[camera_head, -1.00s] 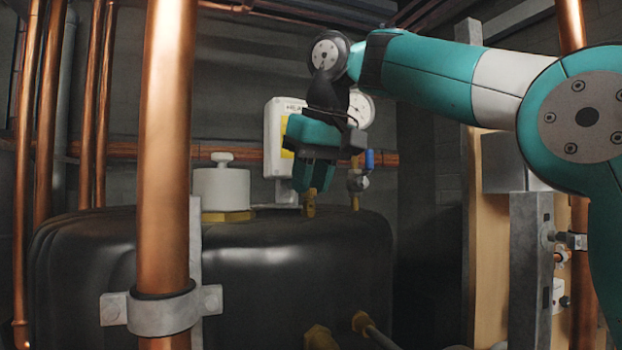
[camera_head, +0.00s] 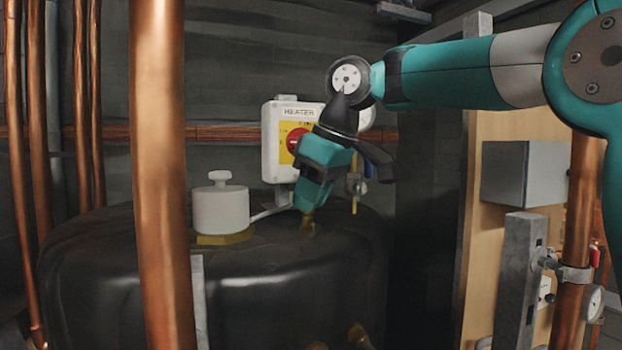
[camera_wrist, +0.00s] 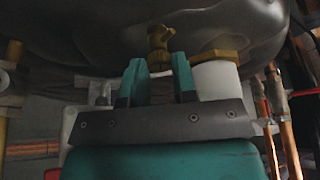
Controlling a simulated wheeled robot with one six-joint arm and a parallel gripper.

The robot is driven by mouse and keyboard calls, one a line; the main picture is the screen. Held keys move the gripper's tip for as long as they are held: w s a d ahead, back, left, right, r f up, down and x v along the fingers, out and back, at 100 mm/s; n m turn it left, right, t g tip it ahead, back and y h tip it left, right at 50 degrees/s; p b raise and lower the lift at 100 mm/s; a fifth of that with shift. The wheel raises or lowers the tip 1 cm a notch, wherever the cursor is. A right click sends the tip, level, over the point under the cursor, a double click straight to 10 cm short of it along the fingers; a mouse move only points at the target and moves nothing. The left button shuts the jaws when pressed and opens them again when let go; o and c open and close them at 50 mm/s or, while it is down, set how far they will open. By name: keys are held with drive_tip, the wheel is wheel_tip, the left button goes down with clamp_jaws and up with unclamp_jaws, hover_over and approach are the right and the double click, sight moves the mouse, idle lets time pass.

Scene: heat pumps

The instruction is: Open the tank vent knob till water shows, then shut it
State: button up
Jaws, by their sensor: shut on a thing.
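The black tank (camera_head: 130,270) fills the lower middle of the head view. A small brass vent (camera_head: 308,226) stands on its top, and it also shows upside down in the wrist view (camera_wrist: 158,40). My gripper (camera_head: 307,203) comes down from the upper right, tilted, with its teal fingertips at the top of the vent. In the wrist view my gripper (camera_wrist: 158,72) has its two fingers on either side of the vent's top, shut on the vent knob. The knob itself is mostly hidden by the fingers. I see no water at the vent.
A white capped fitting (camera_head: 220,208) stands on the tank left of the vent. A white heater switch box (camera_head: 283,118) is behind my gripper. A blue-handled valve (camera_head: 357,184) is close on the right. A thick copper pipe (camera_head: 160,180) rises in front of the tank.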

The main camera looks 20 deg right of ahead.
drive_tip(key=shift+n+p, duration=0.3)
drive_tip(key=shift+n, duration=0.1)
drive_tip(key=o, duration=0.9)
drive_tip(key=shift+o, duration=0.2)
drive_tip(key=shift+s+d+r, duration=0.1)
drive_tip(key=shift+d+r, duration=0.1)
drive_tip(key=shift+r, duration=0.35)
drive_tip(key=shift+v, duration=0.85)
drive_tip(key=s+d, duration=0.8)
drive_tip(key=shift+s+d, duration=0.15)
drive_tip(key=shift+d, duration=0.25)
